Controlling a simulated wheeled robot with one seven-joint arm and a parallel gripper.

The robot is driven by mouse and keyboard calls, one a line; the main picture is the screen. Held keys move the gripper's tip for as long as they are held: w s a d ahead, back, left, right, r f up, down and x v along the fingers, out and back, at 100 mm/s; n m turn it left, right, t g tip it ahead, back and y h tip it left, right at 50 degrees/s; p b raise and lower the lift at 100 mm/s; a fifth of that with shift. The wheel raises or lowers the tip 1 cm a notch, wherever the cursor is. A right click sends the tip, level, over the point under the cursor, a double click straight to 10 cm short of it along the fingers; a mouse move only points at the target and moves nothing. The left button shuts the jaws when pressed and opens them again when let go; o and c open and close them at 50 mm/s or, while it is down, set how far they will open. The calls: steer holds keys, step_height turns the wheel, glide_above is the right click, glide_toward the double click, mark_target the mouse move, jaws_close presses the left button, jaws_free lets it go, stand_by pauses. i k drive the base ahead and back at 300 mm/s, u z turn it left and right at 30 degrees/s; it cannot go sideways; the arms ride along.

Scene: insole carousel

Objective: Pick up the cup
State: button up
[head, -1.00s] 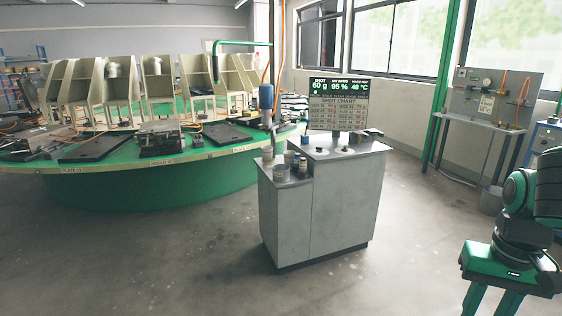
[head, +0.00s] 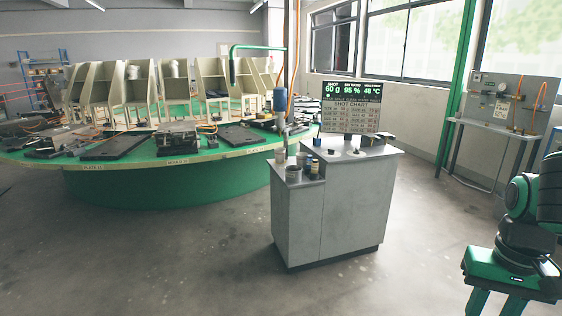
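Several small cup-like containers stand on the lower left ledge of a grey cabinet (head: 345,215) near the middle of the head view. One is a pale grey cup (head: 293,174) near the ledge's front; others are blue or dark-lidded, close beside and behind it. They are small, so I cannot tell which is the task's cup. My gripper (head: 495,304) hangs at the lower right, well apart from the cabinet. Its two green fingers point down with a gap between them and nothing visible in it; their tips run off the bottom edge.
A large round green carousel (head: 160,185) with mould plates and upright beige holders fills the left. A monitor (head: 351,107) stands on the cabinet top. A wall bench (head: 495,127) and a green post (head: 454,85) are at the right. Bare concrete floor lies between gripper and cabinet.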

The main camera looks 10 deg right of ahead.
mark_target(279, 152)
steer(key=u, duration=1.1)
steer(key=i, duration=3.15)
steer(key=z, duration=1.95)
